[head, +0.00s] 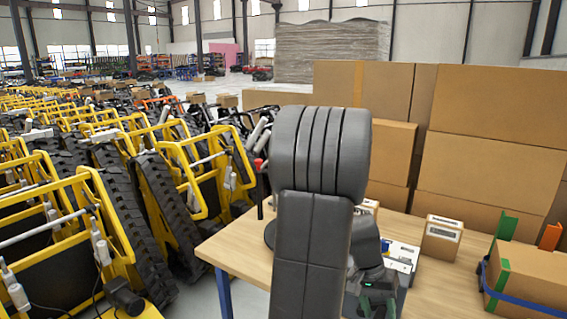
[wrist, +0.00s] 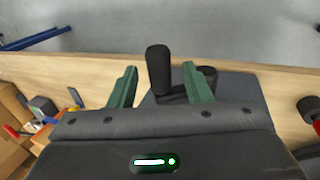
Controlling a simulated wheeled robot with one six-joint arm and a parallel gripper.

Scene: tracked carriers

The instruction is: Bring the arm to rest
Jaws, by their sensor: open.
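My arm rises in the middle of the head view as a thick dark grey link, folded over at its top, and hides part of the wooden table (head: 235,255). My gripper (wrist: 159,68) shows in the wrist view with its two green fingers apart and nothing held. A dark rounded post (wrist: 157,75) appears between the fingers in the picture; I cannot tell its distance or whether it is part of me. In the head view my gripper's dark body is low behind the arm link, over the table, with its fingertips unclear.
A small beige box (head: 441,238) and a carton with green and orange pieces (head: 530,278) stand on the table at right. Large cardboard boxes (head: 500,105) are stacked behind. Yellow tracked carriers (head: 90,205) crowd the left. Grey floor (wrist: 220,35) lies beyond the table edge.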

